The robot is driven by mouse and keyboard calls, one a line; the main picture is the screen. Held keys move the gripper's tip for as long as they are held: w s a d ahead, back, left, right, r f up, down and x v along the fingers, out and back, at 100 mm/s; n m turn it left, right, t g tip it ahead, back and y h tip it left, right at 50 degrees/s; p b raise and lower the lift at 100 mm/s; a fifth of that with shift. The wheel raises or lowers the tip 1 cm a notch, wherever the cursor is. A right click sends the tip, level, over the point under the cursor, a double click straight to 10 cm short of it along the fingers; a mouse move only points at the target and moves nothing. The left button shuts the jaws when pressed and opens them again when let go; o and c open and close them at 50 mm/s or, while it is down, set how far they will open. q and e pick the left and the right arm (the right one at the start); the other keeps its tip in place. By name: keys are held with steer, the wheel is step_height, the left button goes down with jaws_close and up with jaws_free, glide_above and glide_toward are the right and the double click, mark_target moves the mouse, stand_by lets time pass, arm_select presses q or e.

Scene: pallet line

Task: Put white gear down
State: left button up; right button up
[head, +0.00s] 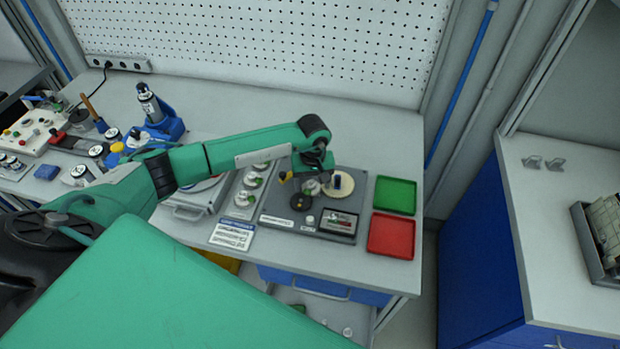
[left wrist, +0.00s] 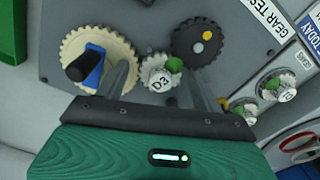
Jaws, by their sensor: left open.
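The white gear (left wrist: 157,74), labelled D3 with a green dot, sits on the grey test plate (left wrist: 120,14) between a large cream gear (left wrist: 118,44) and a dark gear (left wrist: 190,38). Its teeth look close to both neighbours; I cannot tell whether they mesh. My left gripper (left wrist: 160,80) is open, with its fingers on either side of the white gear and apart from it. In the head view the left gripper (head: 314,180) is over the plate (head: 282,218), and the white gear (head: 312,187) is partly hidden below it. My right gripper is out of view.
More white gears (head: 245,198) stand in a strip left of the plate. A green tray (head: 395,195) and a red tray (head: 391,236) lie to its right.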

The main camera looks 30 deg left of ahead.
mark_target(312, 183)
arm_select(q)
steer(key=shift+w+r+b, duration=0.2)
steer(key=shift+r+b, duration=0.3)
steer(key=shift+r, duration=0.05)
steer(key=shift+w+r+b, duration=0.15)
steer(key=shift+r+b, duration=0.35)
step_height(312, 183, up, 10)
steer(key=b, duration=0.3)
steer(key=shift+a+r, duration=0.2)
steer(key=shift+s, duration=0.1)
